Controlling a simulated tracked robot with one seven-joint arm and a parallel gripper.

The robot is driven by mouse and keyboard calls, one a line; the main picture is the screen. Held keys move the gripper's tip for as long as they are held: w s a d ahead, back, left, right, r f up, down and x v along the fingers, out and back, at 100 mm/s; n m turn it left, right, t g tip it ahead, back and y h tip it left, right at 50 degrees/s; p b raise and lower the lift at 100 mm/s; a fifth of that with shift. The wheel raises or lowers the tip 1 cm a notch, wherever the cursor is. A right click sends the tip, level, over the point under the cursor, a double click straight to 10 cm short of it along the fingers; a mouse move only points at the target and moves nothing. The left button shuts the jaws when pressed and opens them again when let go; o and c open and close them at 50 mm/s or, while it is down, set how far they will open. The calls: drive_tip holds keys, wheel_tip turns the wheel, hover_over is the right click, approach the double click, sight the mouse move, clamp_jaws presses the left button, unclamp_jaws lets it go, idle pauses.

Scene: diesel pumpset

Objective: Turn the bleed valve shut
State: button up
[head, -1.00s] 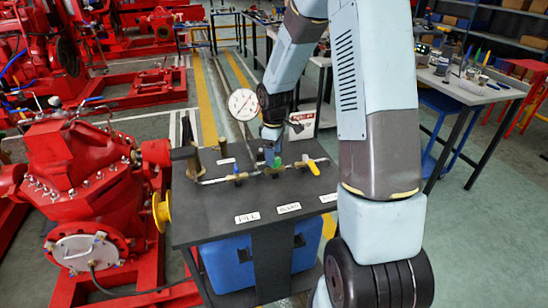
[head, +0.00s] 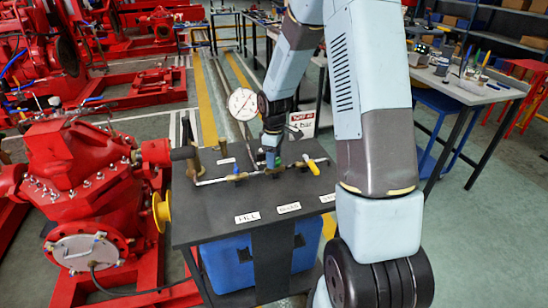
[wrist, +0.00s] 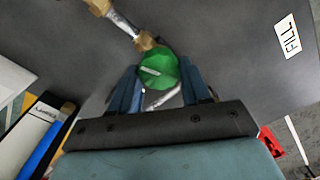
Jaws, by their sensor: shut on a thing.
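The green round valve knob (wrist: 158,70) sits between the blue fingers of my gripper (wrist: 160,84) in the wrist view, with a pale mark on its top. My gripper is shut on it. In the head view, my gripper (head: 271,152) points down at the middle of the pipe run on the dark bench, with a little green (head: 277,161) showing beside it. I take this knob as the bleed valve; the middle label (head: 289,208) is too small to read surely. The knob's underside and stem are hidden.
A yellow-handled valve (head: 312,165) stands close to the right of my gripper. A dial gauge (head: 243,102) rises behind left. A FILL label (head: 247,218) lies at the front of the bench top (head: 215,230). A red pump (head: 75,170) stands left of the bench.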

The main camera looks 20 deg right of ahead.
drive_tip(key=shift+c, duration=1.3)
drive_tip(key=shift+m, duration=0.4)
drive_tip(key=m, duration=0.4)
drive_tip(key=shift+w+m, duration=0.1)
drive_tip(key=shift+m, duration=0.2)
drive_tip(key=m, duration=0.5)
drive_tip(key=shift+d, duration=0.1)
drive_tip(key=m, duration=0.6)
drive_tip(key=shift+d+m, duration=0.1)
drive_tip(key=shift+m, duration=0.3)
drive_tip(key=m, duration=0.4)
drive_tip(key=shift+m, duration=0.4)
